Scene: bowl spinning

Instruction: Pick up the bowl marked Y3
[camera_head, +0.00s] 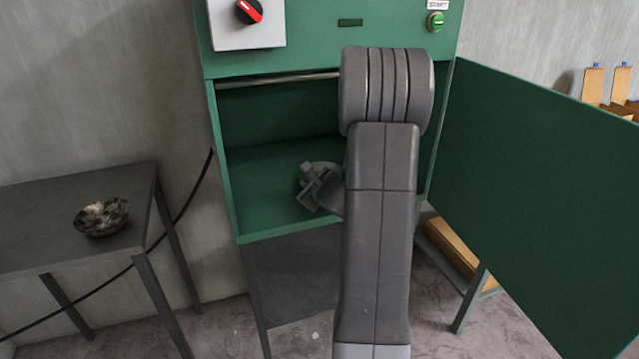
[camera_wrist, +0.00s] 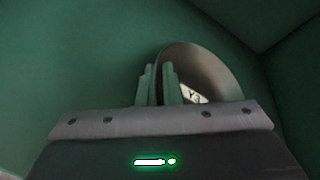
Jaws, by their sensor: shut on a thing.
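The bowl marked Y3 (camera_wrist: 212,66) is grey-brown and shows tilted in the wrist view, its white Y3 label partly hidden behind a finger. My gripper (camera_wrist: 158,84) is shut on the bowl's left rim, with one finger on each side of the wall. In the head view, my gripper (camera_head: 318,186) is inside the green cabinet (camera_head: 228,195). A grey part of the bowl (camera_head: 333,200) shows beside it, and the rest is hidden behind my arm. I cannot tell whether the bowl touches the cabinet floor.
A dark mottled bowl (camera_head: 101,217) stands on a grey table (camera_head: 30,222) at the left. The cabinet's green door (camera_head: 540,190) is swung open at the right. A bar (camera_head: 278,80) spans the cabinet's top opening. A red knob (camera_head: 248,11) and green START button (camera_head: 435,21) sit above.

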